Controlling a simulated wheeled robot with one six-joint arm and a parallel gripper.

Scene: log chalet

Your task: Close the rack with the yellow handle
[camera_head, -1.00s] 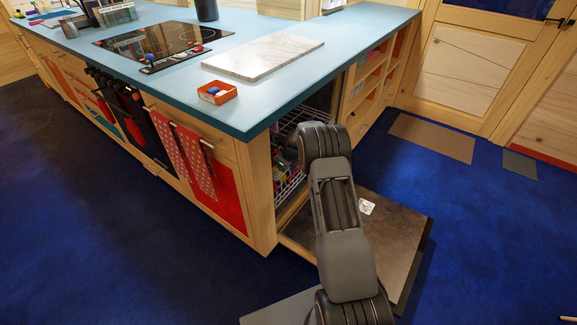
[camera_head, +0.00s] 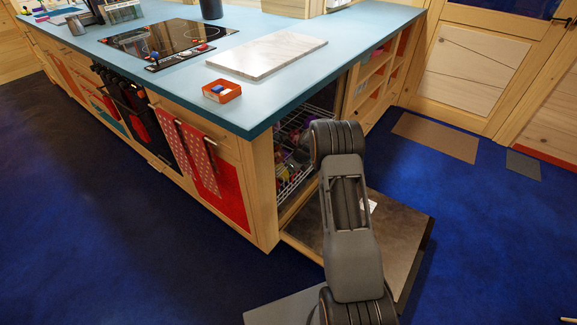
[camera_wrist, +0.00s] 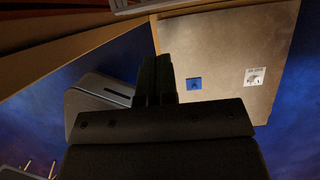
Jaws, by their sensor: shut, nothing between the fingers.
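A dishwasher stands open under the end of the blue counter, with white wire racks (camera_head: 291,178) holding several coloured items inside it. I cannot make out a yellow handle in either view; my arm covers part of the opening. The dishwasher door (camera_head: 400,235) lies folded down flat. In the wrist view, its metal inner face (camera_wrist: 222,60) carries a blue sticker and a white label. My gripper (camera_wrist: 155,65) is shut and empty, with its fingers over the door's edge region in the picture. In the head view, the gripper is hidden behind my arm.
The counter (camera_head: 180,85) holds a marble board (camera_head: 267,57), a small orange tray (camera_head: 221,91) and a cooktop (camera_head: 165,38). A brown mat (camera_head: 435,137) lies on the blue floor. Open floor lies left and right of the door.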

